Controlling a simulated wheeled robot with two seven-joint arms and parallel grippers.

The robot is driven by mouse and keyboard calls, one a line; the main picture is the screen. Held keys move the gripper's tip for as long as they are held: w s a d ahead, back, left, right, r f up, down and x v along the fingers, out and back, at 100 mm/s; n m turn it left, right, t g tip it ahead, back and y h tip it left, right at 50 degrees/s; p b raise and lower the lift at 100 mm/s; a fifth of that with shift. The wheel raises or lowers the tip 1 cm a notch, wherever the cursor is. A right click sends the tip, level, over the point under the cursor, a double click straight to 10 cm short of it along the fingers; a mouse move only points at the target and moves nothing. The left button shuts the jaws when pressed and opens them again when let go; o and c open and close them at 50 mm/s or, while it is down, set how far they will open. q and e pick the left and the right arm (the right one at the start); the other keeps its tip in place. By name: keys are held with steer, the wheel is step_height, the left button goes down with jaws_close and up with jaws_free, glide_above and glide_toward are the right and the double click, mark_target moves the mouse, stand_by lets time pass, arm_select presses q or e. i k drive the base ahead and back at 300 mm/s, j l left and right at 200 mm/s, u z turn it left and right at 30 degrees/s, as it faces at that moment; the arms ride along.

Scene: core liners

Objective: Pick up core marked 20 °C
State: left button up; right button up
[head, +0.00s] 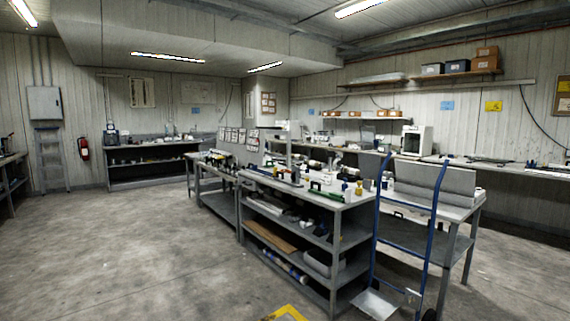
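I cannot make out any core marked 20 °C; labels are too small to read from here. Several small items and tube-like pieces lie on the top of the central workbench (352,201), including a green piece (327,194). A long pale tube with blue parts (284,265) lies on the bench's lowest shelf. I cannot tell whether any of these is the core. Neither of my grippers is in view.
A blue hand truck (435,215) stands at the bench's right front. Yellow floor marking (288,312) lies at the bottom. Open concrete floor (130,245) spreads at left. A back bench (150,143), ladder (50,160) and fire extinguisher (83,148) line the far wall.

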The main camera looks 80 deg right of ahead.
mark_target(355, 172)
steer(key=k+l+z, duration=0.1)
steer(key=z, duration=0.35)
steer(key=l+z, duration=0.25)
steer(key=z, duration=0.2)
steer(key=k+l+z, duration=0.1)
steer(key=l+z, duration=0.2)
steer(key=z, duration=0.15)
steer(key=l+z, duration=0.2)
steer(key=z, duration=0.25)
steer(key=l+z, duration=0.25)
steer(key=z, duration=0.2)
steer(key=l+z, duration=0.2)
steer(key=z, duration=0.25)
steer(key=i+l+z, duration=0.65)
steer(key=z, duration=0.2)
steer(key=i+l+z, duration=0.4)
steer(key=i+z, duration=0.65)
steer(key=i, duration=4.35)
steer(key=i+u, duration=0.4)
steer(key=i, duration=0.3)
steer(key=i+l+u, duration=0.15)
steer(key=i+u, duration=0.25)
steer(key=i, duration=0.3)
steer(key=i+j+u, duration=0.15)
steer(key=u, duration=0.25)
steer(key=i+u, duration=0.95)
steer(key=u, duration=0.25)
steer(key=l, duration=0.1)
